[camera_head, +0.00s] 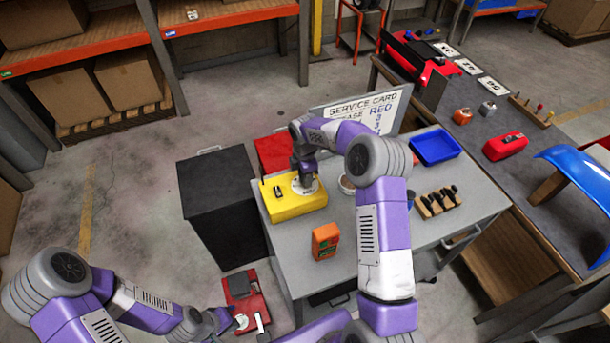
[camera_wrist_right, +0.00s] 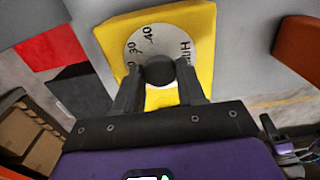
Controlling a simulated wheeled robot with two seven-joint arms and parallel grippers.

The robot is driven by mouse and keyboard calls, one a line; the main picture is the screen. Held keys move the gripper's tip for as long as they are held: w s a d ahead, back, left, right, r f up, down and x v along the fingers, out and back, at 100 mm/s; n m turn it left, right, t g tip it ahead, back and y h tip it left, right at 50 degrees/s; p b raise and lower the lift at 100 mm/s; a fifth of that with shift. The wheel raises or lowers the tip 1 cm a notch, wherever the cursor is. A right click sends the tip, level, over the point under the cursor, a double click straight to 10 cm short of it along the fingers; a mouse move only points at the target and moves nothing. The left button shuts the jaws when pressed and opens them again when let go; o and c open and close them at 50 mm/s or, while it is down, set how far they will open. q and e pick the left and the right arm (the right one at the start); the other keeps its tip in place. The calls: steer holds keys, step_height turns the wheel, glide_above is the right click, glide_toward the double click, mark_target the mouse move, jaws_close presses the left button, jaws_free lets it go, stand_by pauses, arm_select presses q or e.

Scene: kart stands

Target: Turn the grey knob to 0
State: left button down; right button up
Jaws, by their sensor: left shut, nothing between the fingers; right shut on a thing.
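A yellow box (camera_head: 288,207) stands on the grey table, with a round white dial on top. In the right wrist view the dial (camera_wrist_right: 178,42) shows 30, 40 and part of "Hi" around a dark grey knob (camera_wrist_right: 160,70). My right gripper (camera_head: 305,183) is over the dial, shut on the knob, with one finger on each side of it in the right wrist view (camera_wrist_right: 158,88). The knob's pointer and the dial's near part are hidden, so its setting cannot be read. My left gripper (camera_head: 232,322) is shut and empty, low at the front left, by a red item.
An orange device (camera_head: 325,241), a blue tray (camera_head: 434,147) and a wooden holder with dark pieces (camera_head: 437,201) are on the grey table. A service card board (camera_head: 365,108) stands behind. A black cabinet (camera_head: 222,200) is at the left.

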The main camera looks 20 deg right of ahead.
stand_by(0.4)
steer(key=o, duration=1.1)
steer(key=shift+c, duration=0.2)
steer(key=shift+r, duration=0.1)
step_height(320, 180, up, 8)
steer(key=shift+f, duration=0.25)
